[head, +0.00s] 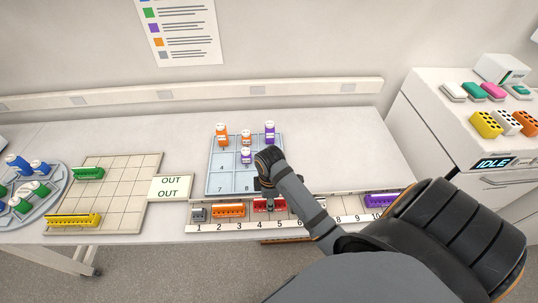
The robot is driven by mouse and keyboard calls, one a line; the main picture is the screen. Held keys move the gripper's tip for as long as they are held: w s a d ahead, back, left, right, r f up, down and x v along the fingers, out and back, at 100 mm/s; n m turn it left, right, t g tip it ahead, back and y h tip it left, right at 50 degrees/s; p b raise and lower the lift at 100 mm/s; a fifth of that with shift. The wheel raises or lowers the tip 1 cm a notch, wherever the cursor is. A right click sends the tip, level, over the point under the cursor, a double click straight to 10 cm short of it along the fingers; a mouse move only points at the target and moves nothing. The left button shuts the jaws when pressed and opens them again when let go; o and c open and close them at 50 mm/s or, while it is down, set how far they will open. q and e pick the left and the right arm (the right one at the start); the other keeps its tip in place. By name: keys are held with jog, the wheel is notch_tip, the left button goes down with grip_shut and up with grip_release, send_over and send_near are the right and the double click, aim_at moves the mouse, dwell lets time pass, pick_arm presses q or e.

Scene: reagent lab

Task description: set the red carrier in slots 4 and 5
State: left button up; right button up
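The red carrier (259,204) is at the numbered rail (240,227), over numbers 4 and 5, right of an orange carrier (228,211). My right gripper (268,198) comes in from the right and points down at the red carrier, its fingers at the carrier's middle and partly covering it. The fingers are too small and dark to tell whether they are shut on it. Whether the carrier is fully down in the rail is also unclear. My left gripper is not in view.
A grey block (199,214) is at slot 1 and a purple carrier (383,200) near slots 9 and 10. Behind stands a blue numbered tray (223,183) with several capped bottles. A beige grid mat (120,190) holds green and yellow carriers. My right forearm hides slots around 7.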

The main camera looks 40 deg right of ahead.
jog(key=shift+w+f, duration=0.1)
jog(key=f, duration=0.1)
jog(key=f+p, duration=0.2)
jog(key=shift+w+f, duration=0.15)
jog(key=shift+w, duration=0.15)
jog(key=shift+s+f, duration=0.1)
jog(key=shift+f, duration=0.05)
jog(key=o, duration=0.9)
jog(key=shift+o, duration=0.2)
